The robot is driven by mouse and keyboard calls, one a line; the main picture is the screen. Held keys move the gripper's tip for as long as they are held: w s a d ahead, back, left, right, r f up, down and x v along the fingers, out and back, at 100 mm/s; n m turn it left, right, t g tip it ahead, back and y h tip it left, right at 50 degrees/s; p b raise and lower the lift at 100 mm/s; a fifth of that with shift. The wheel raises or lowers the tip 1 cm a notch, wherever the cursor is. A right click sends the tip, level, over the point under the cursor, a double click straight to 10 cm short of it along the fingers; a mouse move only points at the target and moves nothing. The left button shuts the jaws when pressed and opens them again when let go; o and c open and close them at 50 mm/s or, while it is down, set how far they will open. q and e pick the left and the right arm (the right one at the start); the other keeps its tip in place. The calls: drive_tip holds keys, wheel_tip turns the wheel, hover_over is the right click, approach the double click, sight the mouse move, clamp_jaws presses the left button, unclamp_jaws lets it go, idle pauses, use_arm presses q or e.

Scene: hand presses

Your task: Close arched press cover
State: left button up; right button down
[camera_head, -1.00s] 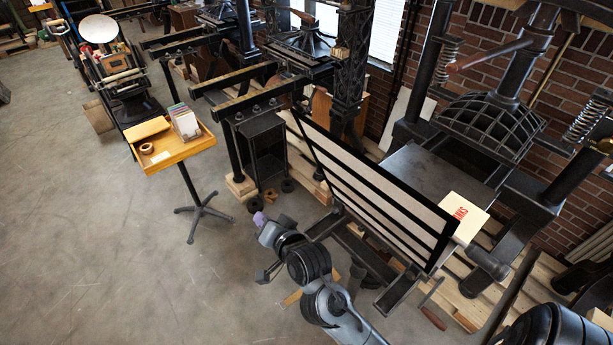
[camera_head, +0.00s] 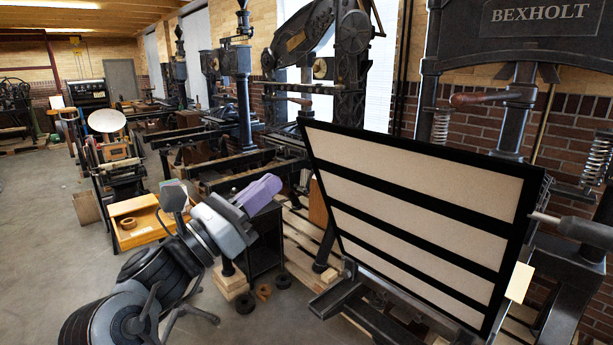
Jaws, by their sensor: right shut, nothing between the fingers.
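The press cover (camera_head: 415,215) is a black frame with pale beige panels between dark bars. It stands raised and tilted at the front of the large black press (camera_head: 535,50) marked BEXHOLT, hiding much of the bed.
A wooden tray stand (camera_head: 150,232) is at the left behind my arm. A pale sheet (camera_head: 520,282) shows by the cover's lower right edge. Other presses line the wall. Open concrete floor (camera_head: 40,220) lies at left.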

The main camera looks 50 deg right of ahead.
drive_tip(key=p, duration=1.3)
approach(336, 133)
drive_tip(key=x, duration=0.5)
drive_tip(key=shift+r, duration=0.25)
drive_tip(key=shift+p+x, duration=0.55)
drive_tip(key=shift+x, duration=0.25)
drive_tip(key=shift+d+f, duration=0.1)
drive_tip(key=shift+f, duration=0.05)
drive_tip(key=shift+d, duration=0.1)
